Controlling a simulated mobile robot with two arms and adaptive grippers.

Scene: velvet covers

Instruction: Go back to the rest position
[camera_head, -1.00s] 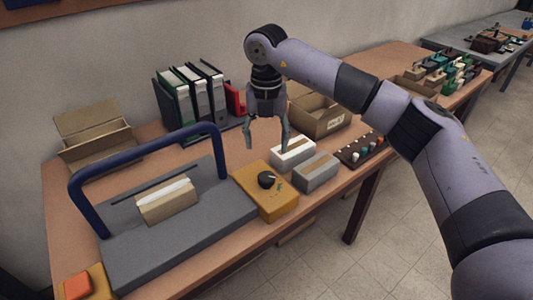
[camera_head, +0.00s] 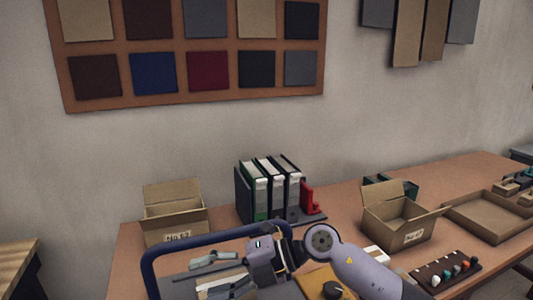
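My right gripper (camera_head: 214,273) comes in from the lower right on its grey-purple arm and points left. Its two fingers are spread apart with nothing seen between them. It hangs in front of the grey machine with the blue bar handle (camera_head: 150,266), partly covering it. A beige block (camera_head: 212,284) on the machine shows partly behind the fingers. My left gripper is not in view.
The wooden table (camera_head: 345,213) carries binders (camera_head: 268,188), an open cardboard box (camera_head: 174,214) at left, another box (camera_head: 398,220) at right, a yellow control box (camera_head: 318,283) and a dark peg tray (camera_head: 446,272). A swatch board (camera_head: 190,100) hangs on the wall.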

